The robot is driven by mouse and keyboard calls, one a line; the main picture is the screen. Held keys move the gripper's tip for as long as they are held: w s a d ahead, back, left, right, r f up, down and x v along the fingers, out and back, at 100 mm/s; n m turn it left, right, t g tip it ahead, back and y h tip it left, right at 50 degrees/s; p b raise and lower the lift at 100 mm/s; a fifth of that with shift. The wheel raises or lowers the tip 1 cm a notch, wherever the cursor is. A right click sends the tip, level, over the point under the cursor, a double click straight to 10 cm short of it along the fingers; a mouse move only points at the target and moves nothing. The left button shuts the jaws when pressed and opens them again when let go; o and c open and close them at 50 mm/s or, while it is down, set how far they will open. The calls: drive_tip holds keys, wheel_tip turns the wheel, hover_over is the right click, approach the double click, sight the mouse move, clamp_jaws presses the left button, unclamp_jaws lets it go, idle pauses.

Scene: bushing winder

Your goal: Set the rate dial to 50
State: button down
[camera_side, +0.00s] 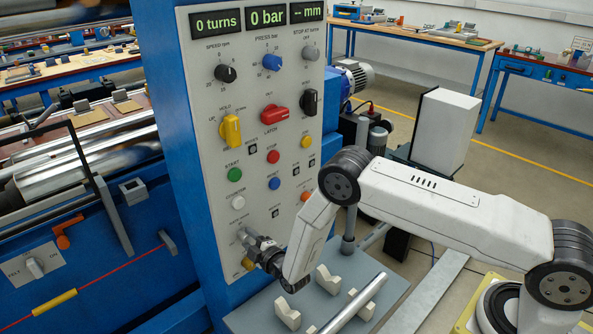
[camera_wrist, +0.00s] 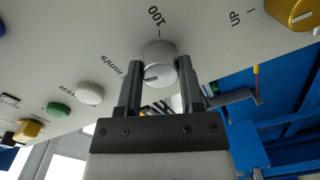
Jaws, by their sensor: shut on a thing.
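The rate dial (camera_wrist: 159,54) is a round light-grey knob on the panel, with a "100" mark above it and "mm/s" lettering at its left in the wrist view. A dark pointer line shows on its lower left face. I cannot read which value it points to. My gripper (camera_wrist: 160,72) has one finger on each side of the knob and is shut on it. In the side view my gripper (camera_side: 248,240) is at the lower left of the panel, and the knob there is mostly hidden by the fingers.
The grey control panel (camera_side: 215,120) carries other knobs and buttons, including a yellow knob (camera_side: 230,130), a red latch handle (camera_side: 274,114) and a green start button (camera_side: 235,174). A white button (camera_wrist: 90,93) is close by. A grey table (camera_side: 255,318) with white V-blocks lies below my wrist.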

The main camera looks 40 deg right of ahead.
drive_tip(key=shift+n, duration=1.2)
drive_tip(key=shift+c, duration=1.2)
unclamp_jaws()
drive_tip(key=shift+s, duration=0.1)
drive_tip(key=s, duration=0.7)
drive_tip(key=shift+s+r, duration=0.15)
drive_tip(key=shift+s, duration=0.15)
